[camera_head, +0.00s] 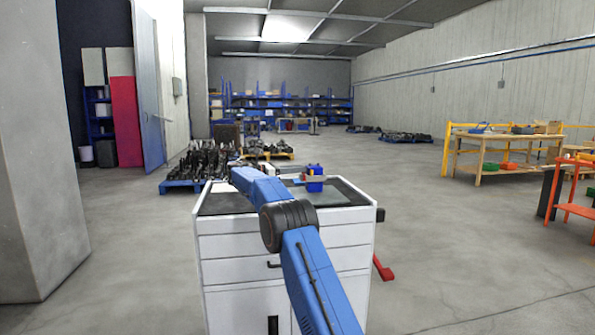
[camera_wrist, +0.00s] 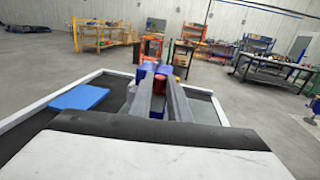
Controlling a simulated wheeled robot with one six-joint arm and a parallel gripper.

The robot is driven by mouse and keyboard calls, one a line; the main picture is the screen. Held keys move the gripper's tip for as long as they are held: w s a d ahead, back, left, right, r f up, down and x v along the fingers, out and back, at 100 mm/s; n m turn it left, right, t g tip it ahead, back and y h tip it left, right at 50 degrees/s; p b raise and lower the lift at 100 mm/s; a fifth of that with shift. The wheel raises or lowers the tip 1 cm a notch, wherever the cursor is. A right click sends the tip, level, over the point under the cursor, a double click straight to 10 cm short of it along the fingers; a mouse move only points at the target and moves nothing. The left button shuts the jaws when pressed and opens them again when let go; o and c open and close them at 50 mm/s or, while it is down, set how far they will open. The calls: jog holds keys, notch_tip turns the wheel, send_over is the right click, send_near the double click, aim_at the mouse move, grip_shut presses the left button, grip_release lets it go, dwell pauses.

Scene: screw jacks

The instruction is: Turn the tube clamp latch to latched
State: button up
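A small blue block with red parts, which looks like the tube clamp (camera_head: 315,183), stands on the cabinet top in the head view. In the wrist view the blue and red clamp (camera_wrist: 162,72) shows between and just beyond the fingers. My gripper (camera_wrist: 158,88) points at it, with its two dark fingers a little apart. Whether the fingers touch the red part is unclear. The latch's own position is too small to tell.
The clamp rests on a white drawer cabinet (camera_head: 285,245) with a dark top and raised pale rim. A flat blue piece (camera_wrist: 78,97) lies on that top at the left in the wrist view. A wooden workbench (camera_head: 505,150) stands far right. The floor around is mostly clear.

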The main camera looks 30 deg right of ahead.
grip_shut()
jog(key=shift+s+r+n+t, duration=0.15)
jog(key=shift+n+t, duration=0.25)
jog(key=shift+t, duration=0.2)
jog(key=shift+n+t, duration=0.3)
jog(key=shift+t, duration=0.2)
jog(key=o, duration=0.8)
grip_release()
jog(key=shift+a, duration=0.2)
jog(key=a, duration=1.7)
